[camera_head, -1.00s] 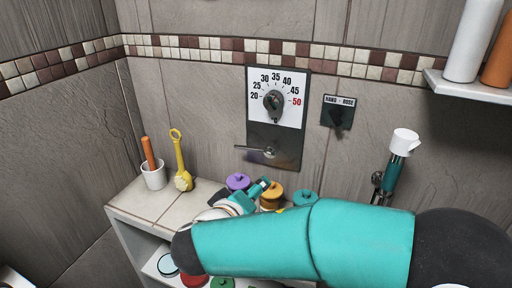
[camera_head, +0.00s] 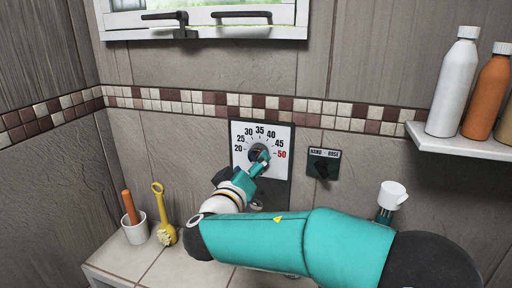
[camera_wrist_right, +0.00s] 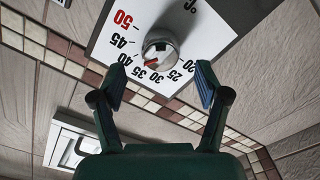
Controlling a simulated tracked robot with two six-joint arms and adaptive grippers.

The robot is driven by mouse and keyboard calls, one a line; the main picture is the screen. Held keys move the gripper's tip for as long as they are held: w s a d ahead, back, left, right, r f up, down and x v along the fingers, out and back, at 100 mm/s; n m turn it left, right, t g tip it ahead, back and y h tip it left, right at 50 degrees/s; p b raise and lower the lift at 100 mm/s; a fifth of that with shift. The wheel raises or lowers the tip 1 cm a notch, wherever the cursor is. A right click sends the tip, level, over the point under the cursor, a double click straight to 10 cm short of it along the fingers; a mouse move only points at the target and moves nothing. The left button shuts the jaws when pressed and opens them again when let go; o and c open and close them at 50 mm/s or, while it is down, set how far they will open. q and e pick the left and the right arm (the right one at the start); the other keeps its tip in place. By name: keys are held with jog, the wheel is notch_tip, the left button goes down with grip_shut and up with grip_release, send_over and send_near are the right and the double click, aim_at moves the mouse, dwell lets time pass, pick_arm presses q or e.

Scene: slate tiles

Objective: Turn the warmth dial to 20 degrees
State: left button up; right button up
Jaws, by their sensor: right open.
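The warmth dial is a round grey knob (camera_wrist_right: 160,48) on a white scale plate (camera_head: 241,132) marked 20 to 50, with the 50 in red. In the head view my right gripper (camera_head: 261,161) is in front of the plate and partly hides the knob. In the right wrist view the scale appears upside down, and the fingers of my right gripper (camera_wrist_right: 161,84) are spread apart, empty, with the knob beyond their tips. They do not appear to touch it. My left gripper is out of view.
A hand/hose switch (camera_head: 322,166) is right of the dial. A white shower head (camera_head: 392,194) is lower right. A shelf (camera_head: 462,142) holds bottles. A window (camera_head: 205,32) is above.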

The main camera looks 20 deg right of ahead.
aim_at(256, 158)
jog(key=shift+p+x, duration=0.65)
jog(key=shift+x, duration=1.65)
